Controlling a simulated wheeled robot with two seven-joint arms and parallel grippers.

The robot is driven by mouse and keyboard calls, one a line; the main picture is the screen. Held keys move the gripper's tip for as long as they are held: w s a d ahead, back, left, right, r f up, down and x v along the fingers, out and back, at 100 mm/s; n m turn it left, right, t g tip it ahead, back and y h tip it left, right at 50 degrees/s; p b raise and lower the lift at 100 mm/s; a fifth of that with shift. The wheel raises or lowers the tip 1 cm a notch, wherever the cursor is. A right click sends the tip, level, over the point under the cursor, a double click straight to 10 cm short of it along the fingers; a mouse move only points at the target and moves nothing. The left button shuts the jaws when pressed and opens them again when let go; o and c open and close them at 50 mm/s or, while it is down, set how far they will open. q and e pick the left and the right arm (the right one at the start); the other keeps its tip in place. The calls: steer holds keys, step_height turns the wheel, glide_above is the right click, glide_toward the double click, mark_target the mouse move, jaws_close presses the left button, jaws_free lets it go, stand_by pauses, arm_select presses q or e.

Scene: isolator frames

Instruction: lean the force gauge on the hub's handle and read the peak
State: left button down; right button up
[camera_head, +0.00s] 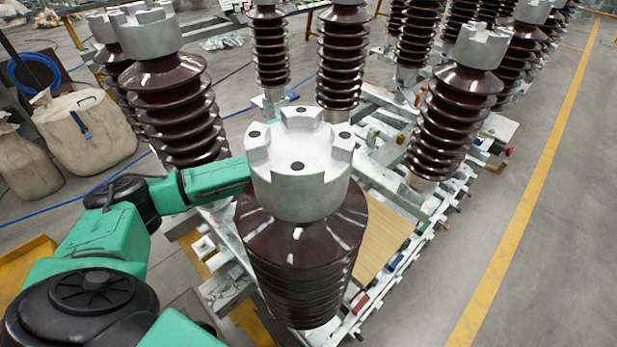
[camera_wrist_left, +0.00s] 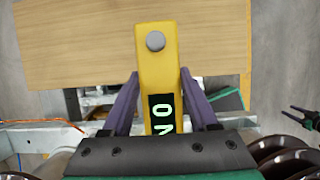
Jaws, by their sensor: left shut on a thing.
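My left gripper (camera_wrist_left: 160,74) is shut on the yellow force gauge (camera_wrist_left: 158,72), with a purple finger on each side of it. The gauge has a round grey tip at its far end. Its dark display (camera_wrist_left: 162,113) shows green characters, turned sideways and partly cut off, that look like a 0 and an N. In the head view my left arm (camera_head: 215,180) reaches behind the near insulator, which hides the gripper and gauge. I cannot make out the hub or its handle. A small dark forked shape (camera_wrist_left: 300,115) at the right of the wrist view may be my right gripper.
A large brown ribbed insulator with a grey castellated cap (camera_head: 298,190) stands close in front. More insulators stand behind it on a metal frame. A wooden board (camera_head: 385,235) lies on the frame. Sacks (camera_head: 85,130) stand at left; floor at right is clear.

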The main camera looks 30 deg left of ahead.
arm_select(q)
step_height(320, 180, down, 4)
steer(key=shift+f+b, duration=0.15)
steer(key=shift+b, duration=0.75)
steer(key=shift+s+a+f+p, duration=0.2)
steer(key=shift+s+f+p, duration=0.2)
steer(key=shift+s, duration=0.25)
steer(key=shift+s+a+f+p, duration=0.2)
steer(key=shift+s+f+p, duration=0.15)
steer(key=shift+s, duration=0.25)
steer(key=shift+s+a+p, duration=0.2)
steer(key=shift+s+p, duration=0.2)
steer(key=shift+s, duration=0.1)
steer(key=shift+s+a+p, duration=0.15)
steer(key=shift+s+p, duration=0.2)
steer(key=shift+s, duration=0.1)
steer(key=w, duration=0.1)
steer(key=w+d, duration=0.1)
steer(key=w, duration=0.1)
steer(key=w+b, duration=0.1)
steer(key=shift+w+d, duration=0.15)
steer(key=shift+d, duration=0.1)
